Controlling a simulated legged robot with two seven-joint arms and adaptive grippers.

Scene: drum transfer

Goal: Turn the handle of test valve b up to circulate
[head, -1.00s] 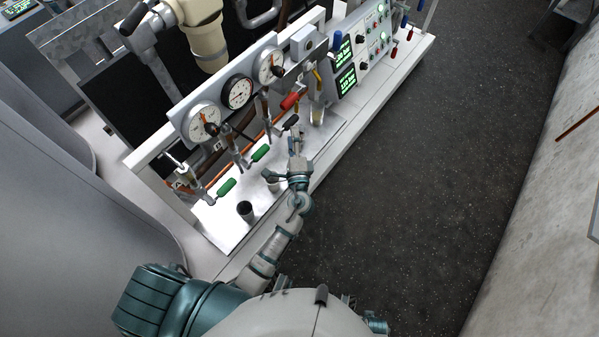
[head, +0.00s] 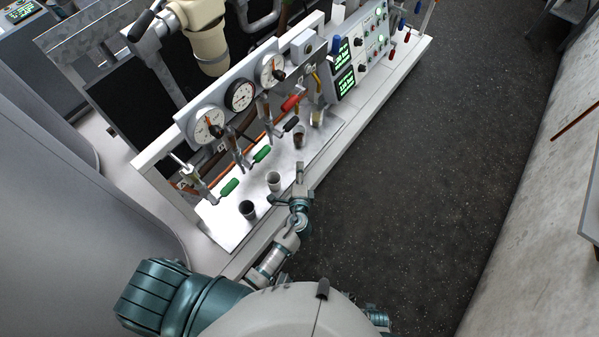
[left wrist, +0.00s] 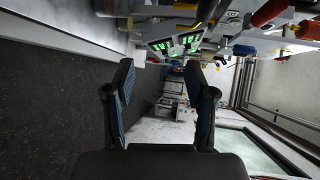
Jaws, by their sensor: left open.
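Two green-handled valves sit below the gauges in the head view: one at the left with its green handle (head: 229,187), and one to its right with its green handle (head: 262,153). The letter labels are too small to read surely; the second looks like test valve b. Its handle points out to the right, over the tray. My left gripper (head: 291,189) is open and empty over the tray's front edge, below and to the right of that handle, apart from it. In the left wrist view its two fingers (left wrist: 164,95) stand apart with nothing between them.
A red handle (head: 291,103) and a black handle (head: 291,124) are farther right. Green screens (head: 345,82) follow. The dark floor (head: 400,210) is clear.

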